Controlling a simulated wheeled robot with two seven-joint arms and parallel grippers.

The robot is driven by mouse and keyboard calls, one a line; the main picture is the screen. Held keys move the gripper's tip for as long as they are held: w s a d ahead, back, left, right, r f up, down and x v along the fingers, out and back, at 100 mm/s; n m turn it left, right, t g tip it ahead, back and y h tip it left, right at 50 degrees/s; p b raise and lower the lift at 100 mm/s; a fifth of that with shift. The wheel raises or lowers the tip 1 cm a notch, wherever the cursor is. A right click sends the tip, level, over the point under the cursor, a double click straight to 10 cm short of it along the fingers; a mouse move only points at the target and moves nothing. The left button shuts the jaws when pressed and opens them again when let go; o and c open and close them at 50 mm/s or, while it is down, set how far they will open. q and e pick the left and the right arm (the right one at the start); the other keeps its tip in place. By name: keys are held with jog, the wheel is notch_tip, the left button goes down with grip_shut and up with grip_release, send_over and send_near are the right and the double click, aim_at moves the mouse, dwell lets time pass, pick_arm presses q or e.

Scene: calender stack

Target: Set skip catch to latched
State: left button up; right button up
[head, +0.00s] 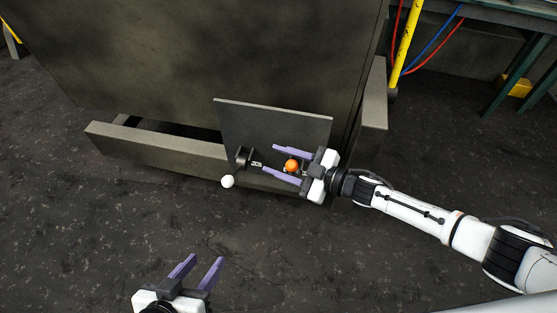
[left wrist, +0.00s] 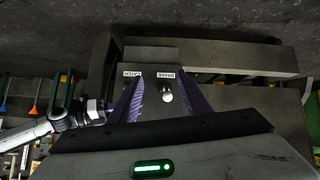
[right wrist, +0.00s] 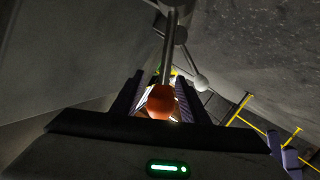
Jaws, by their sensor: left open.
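A dark upright panel (head: 268,120) carries two levers. In the left wrist view the label CATCH (left wrist: 133,74) is left and BRAKE (left wrist: 168,74) is right. The white knob (head: 227,182) of the brake lever shows below its label in the left wrist view (left wrist: 166,96). The orange knob (head: 291,165) belongs to the other lever, on the CATCH side. My right gripper (head: 270,158) is open, with its fingers on either side of the orange knob, which sits between them in the right wrist view (right wrist: 160,102). My left gripper (head: 207,258) is open and empty, away from the panel.
A large dark cabinet (head: 200,60) stands behind the panel, with a low dark beam (head: 150,150) along its foot. A yellow post (head: 405,45) and a green-legged table (head: 510,85) are at the right. The floor (head: 100,240) in front is clear.

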pick_arm(q)
jog(key=p, duration=0.2)
jog(key=shift+s+a+r+p, duration=0.1)
jog(key=shift+a+r+p, duration=0.1)
jog(key=shift+r+p, duration=0.15)
pick_arm(e)
jog(key=v, duration=1)
jog(key=shift+s+d+r, duration=0.1)
